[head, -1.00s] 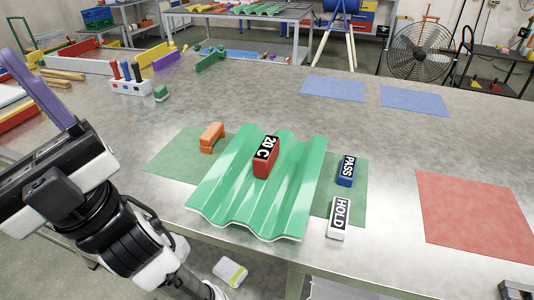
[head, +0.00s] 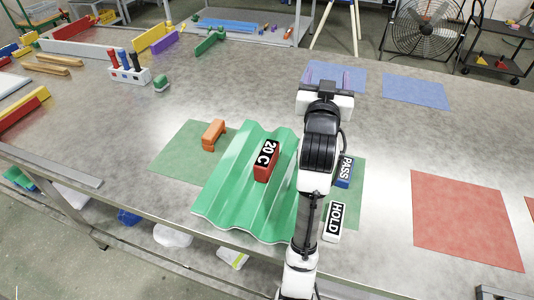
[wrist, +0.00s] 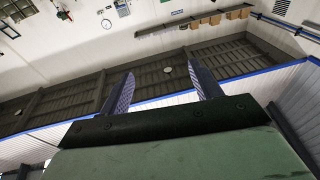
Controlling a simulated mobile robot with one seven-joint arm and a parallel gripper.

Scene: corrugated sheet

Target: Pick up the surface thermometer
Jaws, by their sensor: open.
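The surface thermometer (head: 264,168) is a red block with a black "20 C" label on top. It rests on the green corrugated sheet (head: 228,180), whose right part is hidden by my arm. My gripper (head: 328,76) is open and empty, beyond the sheet and to the right of the thermometer, in front of a blue mat. Its two purple fingers stand apart in the wrist view (wrist: 160,72), with only wall and ceiling parts behind them. The thermometer is not in the wrist view.
An orange block (head: 213,134) stands left of the sheet on a green mat (head: 175,160). A blue PASS block (head: 345,172) and a white HOLD block (head: 333,222) lie right of the sheet, close to my arm. A red mat (head: 462,215) lies bare at right.

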